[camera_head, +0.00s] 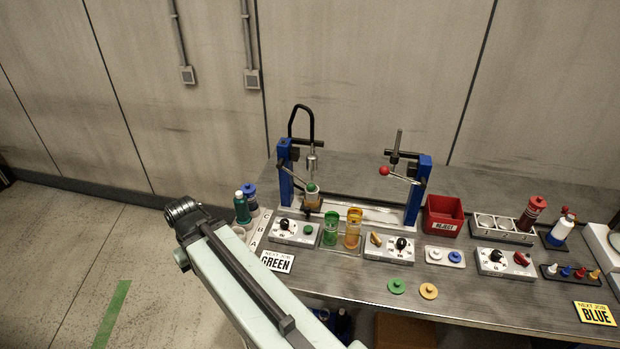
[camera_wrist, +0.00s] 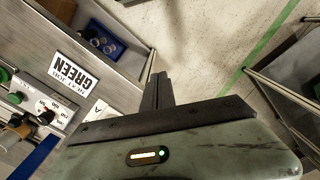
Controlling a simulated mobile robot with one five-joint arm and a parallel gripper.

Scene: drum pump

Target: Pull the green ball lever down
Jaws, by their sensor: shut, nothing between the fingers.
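The green ball (camera_head: 312,188) of the lever shows in the head view at the left blue post (camera_head: 286,172) of the bench rig, just above a small cup-like part. My gripper (camera_wrist: 157,80) is shut and empty in the wrist view, with its fingers over the floor beside the bench edge. In the head view my arm reaches up at the left of the bench, well apart from the green ball; its fingers cannot be made out there. In the wrist view I cannot tell the green ball for sure.
A red ball lever (camera_head: 384,171) sits at the right blue post (camera_head: 418,190). Green and orange cylinders (camera_head: 352,228) and control boxes (camera_head: 296,232) stand in front of the rig. A green bottle (camera_head: 241,208) and the GREEN card (camera_head: 277,262) are near my arm. Floor is free at left.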

